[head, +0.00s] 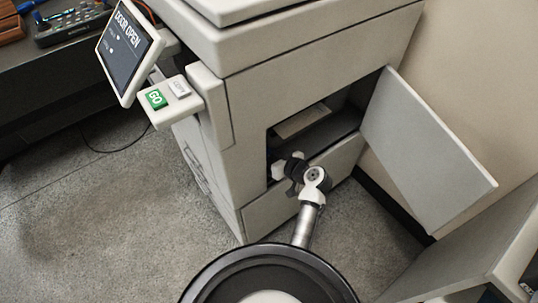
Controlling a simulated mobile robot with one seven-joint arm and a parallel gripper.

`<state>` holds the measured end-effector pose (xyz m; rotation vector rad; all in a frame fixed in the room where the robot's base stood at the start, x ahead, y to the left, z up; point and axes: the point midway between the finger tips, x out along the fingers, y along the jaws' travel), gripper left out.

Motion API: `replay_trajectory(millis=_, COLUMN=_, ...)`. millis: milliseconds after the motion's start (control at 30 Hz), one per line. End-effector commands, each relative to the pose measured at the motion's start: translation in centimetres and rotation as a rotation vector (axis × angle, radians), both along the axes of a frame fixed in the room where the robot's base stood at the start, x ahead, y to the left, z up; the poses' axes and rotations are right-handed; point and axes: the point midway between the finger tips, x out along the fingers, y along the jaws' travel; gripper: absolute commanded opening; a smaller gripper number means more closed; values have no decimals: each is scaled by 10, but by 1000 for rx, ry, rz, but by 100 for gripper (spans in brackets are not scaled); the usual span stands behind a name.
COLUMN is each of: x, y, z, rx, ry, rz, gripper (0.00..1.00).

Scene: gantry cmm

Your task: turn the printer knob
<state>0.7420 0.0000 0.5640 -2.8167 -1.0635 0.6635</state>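The printer (290,75) is a large pale grey machine in the middle of the head view. Its side door (425,150) stands open to the right and shows a dark compartment (345,128) with a pale panel inside. My gripper (290,167) is at the lower left of this opening, at the end of my arm. Its fingers are small and partly hidden by my wrist, so I cannot tell whether they are open or shut. I cannot make out the knob; it may be hidden behind my gripper or inside the compartment.
A tilted screen (128,50) reads "DOOR OPEN". A small panel below it has a green GO button (156,98). A dark desk (50,75) with a device stands at the upper left. A grey surface (470,255) is at the lower right.

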Motion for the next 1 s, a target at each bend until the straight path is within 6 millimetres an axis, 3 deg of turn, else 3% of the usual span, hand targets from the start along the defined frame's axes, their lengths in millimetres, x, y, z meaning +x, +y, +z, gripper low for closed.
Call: replay_trajectory(millis=1000, x=1, y=-2, z=-3, rx=634, ry=460, rz=1, gripper=18)
